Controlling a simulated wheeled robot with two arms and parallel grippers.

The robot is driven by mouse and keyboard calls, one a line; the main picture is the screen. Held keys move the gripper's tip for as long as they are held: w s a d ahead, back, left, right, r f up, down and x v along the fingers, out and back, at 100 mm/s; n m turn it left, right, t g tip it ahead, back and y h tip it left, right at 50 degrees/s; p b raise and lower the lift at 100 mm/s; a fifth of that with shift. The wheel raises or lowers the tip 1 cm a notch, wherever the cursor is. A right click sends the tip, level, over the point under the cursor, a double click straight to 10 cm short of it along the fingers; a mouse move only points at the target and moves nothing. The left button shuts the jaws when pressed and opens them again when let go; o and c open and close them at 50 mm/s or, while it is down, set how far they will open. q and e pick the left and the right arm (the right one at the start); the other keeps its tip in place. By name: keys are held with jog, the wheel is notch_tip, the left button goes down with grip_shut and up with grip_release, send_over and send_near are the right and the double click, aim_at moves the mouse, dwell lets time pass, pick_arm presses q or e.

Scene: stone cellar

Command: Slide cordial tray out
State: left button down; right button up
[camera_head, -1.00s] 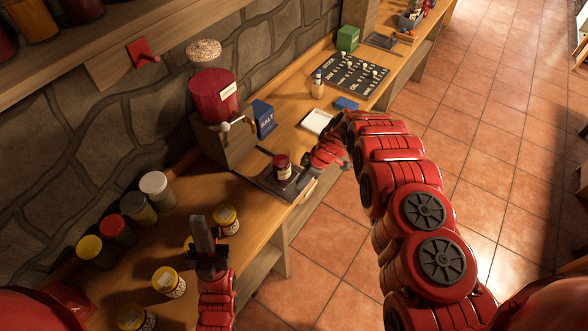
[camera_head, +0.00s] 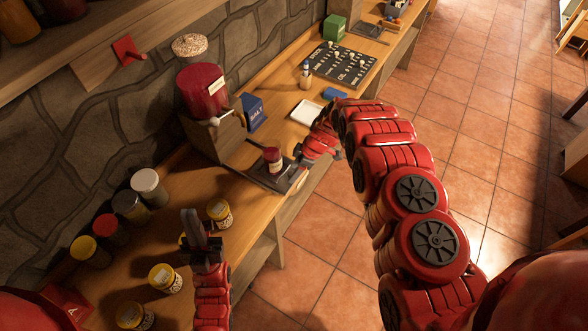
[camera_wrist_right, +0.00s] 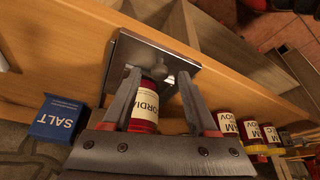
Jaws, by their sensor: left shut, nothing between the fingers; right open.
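The cordial tray (camera_head: 262,175) is a dark flat plate on the counter in front of the red dispenser; its bare surface also shows in the right wrist view (camera_wrist_right: 135,50). A red jar (camera_head: 272,160) with a pale label reading "CORDI…" stands on it; the same jar shows in the right wrist view (camera_wrist_right: 145,108). My right gripper (camera_head: 300,157) is open at the tray's right side. In its wrist view, the fingers (camera_wrist_right: 160,88) appear either side of the jar, with a grey knob-like part near the right finger. My left gripper (camera_head: 190,214) is shut and empty above the counter.
The red dispenser (camera_head: 202,92) stands behind the tray, with a blue salt box (camera_head: 254,113) beside it. Several lidded jars (camera_head: 148,186) stand on the near counter around my left gripper. A chalkboard-like panel (camera_head: 342,66) lies farther along. Tiled floor is free to the right.

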jog(key=p+v, duration=0.9)
jog(key=v, duration=0.7)
jog(key=shift+d+r, duration=0.25)
jog(key=shift+f, duration=0.15)
